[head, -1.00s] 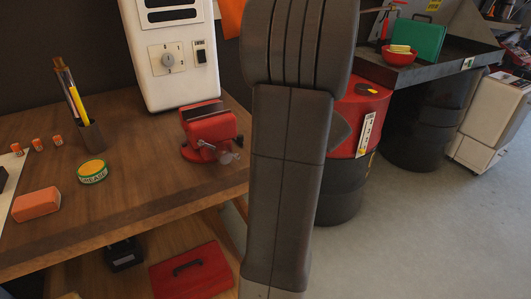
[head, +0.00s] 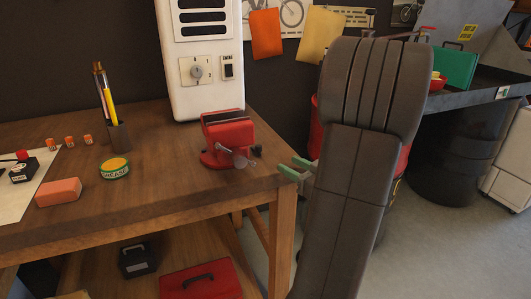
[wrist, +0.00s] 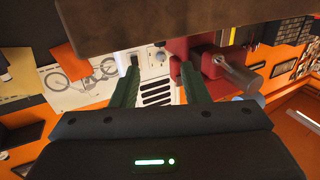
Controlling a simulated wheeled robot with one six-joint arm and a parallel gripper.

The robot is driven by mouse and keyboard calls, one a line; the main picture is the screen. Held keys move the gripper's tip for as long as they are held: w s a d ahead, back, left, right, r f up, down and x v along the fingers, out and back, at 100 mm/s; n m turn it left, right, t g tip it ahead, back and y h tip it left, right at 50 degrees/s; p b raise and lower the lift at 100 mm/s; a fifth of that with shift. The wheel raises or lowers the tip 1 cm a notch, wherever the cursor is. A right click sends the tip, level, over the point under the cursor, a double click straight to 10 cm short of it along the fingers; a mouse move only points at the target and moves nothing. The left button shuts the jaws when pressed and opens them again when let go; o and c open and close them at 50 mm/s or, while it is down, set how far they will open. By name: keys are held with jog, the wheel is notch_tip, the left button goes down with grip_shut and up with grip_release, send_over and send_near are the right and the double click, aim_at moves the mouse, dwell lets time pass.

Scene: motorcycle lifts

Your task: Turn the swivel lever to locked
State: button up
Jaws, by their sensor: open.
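The red vise (head: 228,138) stands at the right end of the wooden workbench, with grey bar parts at its front. A small dark knob (head: 256,151) shows at its right side; I cannot tell for sure whether this is the swivel lever. My gripper (head: 297,167) is open and empty, its green fingertips just off the bench's right edge, right of the vise and apart from it. In the wrist view, the open fingers (wrist: 160,68) point toward the bench edge, and the vise (wrist: 203,66) appears upside down beyond the right finger, with a grey cylindrical part.
A white machine (head: 203,60) stands behind the vise. The workbench (head: 150,200) also holds a grease tin (head: 114,167), an orange block (head: 58,192) and a pen cup (head: 118,136). A red drum (head: 315,130) is partly hidden behind my arm. Floor shows right of the bench.

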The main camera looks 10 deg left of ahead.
aim_at(261, 149)
jog(key=x, duration=1.1)
jog(key=shift+w+a, duration=0.1)
jog(key=shift+w, duration=0.05)
